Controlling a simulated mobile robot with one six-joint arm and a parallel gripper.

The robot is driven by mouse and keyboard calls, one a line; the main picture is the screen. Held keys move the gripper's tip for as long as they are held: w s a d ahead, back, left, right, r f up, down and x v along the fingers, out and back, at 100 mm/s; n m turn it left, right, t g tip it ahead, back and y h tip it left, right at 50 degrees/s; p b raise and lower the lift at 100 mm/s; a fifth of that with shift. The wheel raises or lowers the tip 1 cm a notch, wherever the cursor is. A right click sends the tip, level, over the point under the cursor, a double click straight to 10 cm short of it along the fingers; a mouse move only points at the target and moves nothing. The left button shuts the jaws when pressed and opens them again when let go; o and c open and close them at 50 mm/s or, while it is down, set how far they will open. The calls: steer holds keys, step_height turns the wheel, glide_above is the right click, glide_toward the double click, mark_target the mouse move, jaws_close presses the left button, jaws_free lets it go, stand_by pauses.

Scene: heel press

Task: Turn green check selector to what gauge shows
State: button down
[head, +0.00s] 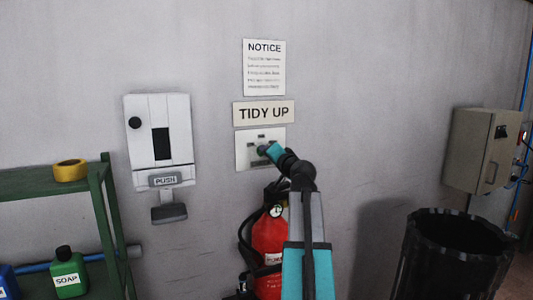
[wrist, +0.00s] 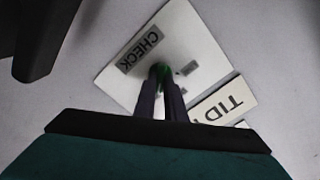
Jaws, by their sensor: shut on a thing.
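The white check panel (head: 245,161) is on the wall below the TIDY UP sign. It also shows in the wrist view, tilted, with a dark CHECK label (wrist: 139,51). My gripper (head: 266,150) is at the panel. In the wrist view its two fingers (wrist: 160,80) are shut on the green selector (wrist: 161,70). The fingers hide most of the selector, so I cannot tell its setting. A small round gauge (head: 276,210) sits at the top of the red fire extinguisher (head: 268,239); its reading is too small to tell.
A white push dispenser (head: 163,140) hangs to the left. A green shelf (head: 97,187) with a soap bottle (head: 68,272) stands lower left. A black bin (head: 455,255) and a grey wall box (head: 476,150) are at the right.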

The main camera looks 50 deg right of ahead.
stand_by(0.3)
steer(key=c, duration=1.8)
jaws_free()
steer(key=shift+s+a, duration=0.1)
steer(key=shift+s, duration=0.05)
steer(key=b+v, duration=0.3)
steer(key=v, duration=1)
steer(key=shift+s, duration=0.3)
steer(key=shift+f, duration=0.1)
